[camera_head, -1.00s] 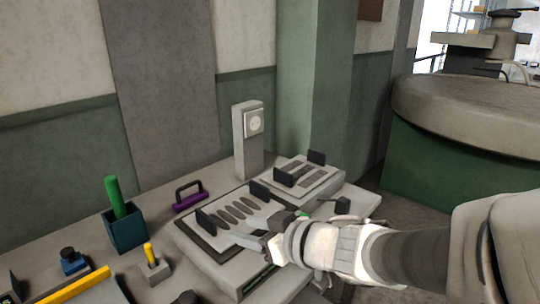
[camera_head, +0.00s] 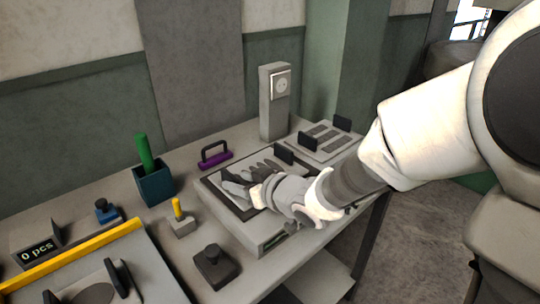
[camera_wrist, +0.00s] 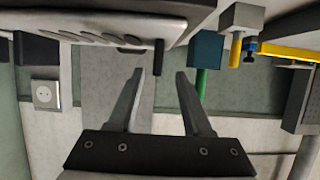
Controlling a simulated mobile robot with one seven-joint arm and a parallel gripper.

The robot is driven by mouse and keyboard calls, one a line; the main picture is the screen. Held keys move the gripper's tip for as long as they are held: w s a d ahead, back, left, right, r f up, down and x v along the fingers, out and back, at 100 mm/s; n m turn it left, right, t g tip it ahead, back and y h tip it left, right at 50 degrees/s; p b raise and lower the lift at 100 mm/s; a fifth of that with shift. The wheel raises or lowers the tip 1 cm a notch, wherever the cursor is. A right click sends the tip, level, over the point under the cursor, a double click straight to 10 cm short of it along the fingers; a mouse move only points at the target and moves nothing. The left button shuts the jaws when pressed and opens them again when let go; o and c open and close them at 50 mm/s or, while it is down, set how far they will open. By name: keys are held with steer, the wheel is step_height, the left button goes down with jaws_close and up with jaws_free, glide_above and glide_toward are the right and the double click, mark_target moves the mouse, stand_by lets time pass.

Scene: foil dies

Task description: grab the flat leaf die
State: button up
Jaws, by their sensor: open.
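A tray (camera_head: 262,221) with a dark inset top stands on the bench and holds several grey, elongated leaf-shaped dies (camera_head: 262,170) lying in a row. I cannot tell which one is the flat leaf die. My gripper (camera_head: 228,182) is over the near left part of this tray, hiding some of the dies. In the wrist view, which looks upside down, my gripper (camera_wrist: 160,74) is open with nothing between its fingers. The leaf dies (camera_wrist: 88,38) show at the upper left there, apart from the fingertips.
A black upright plate (camera_head: 284,154) stands at the tray's far end. A second tray with rectangular pieces (camera_head: 325,138) lies behind right. A purple handled block (camera_head: 215,157), a teal cup (camera_head: 155,187), a yellow-pegged block (camera_head: 180,222) and a dark knobbed block (camera_head: 214,267) stand leftward.

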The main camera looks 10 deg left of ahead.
mark_target(230, 178)
steer(key=b+x, duration=0.1)
steer(key=x, duration=0.3)
steer(key=shift+w+f+b, duration=0.15)
steer(key=shift+f+b, duration=0.1)
steer(key=shift+b, duration=0.1)
steer(key=shift+w+a+f, duration=0.1)
steer(key=shift+w+a, duration=0.25)
jaws_close()
stand_by(0.8)
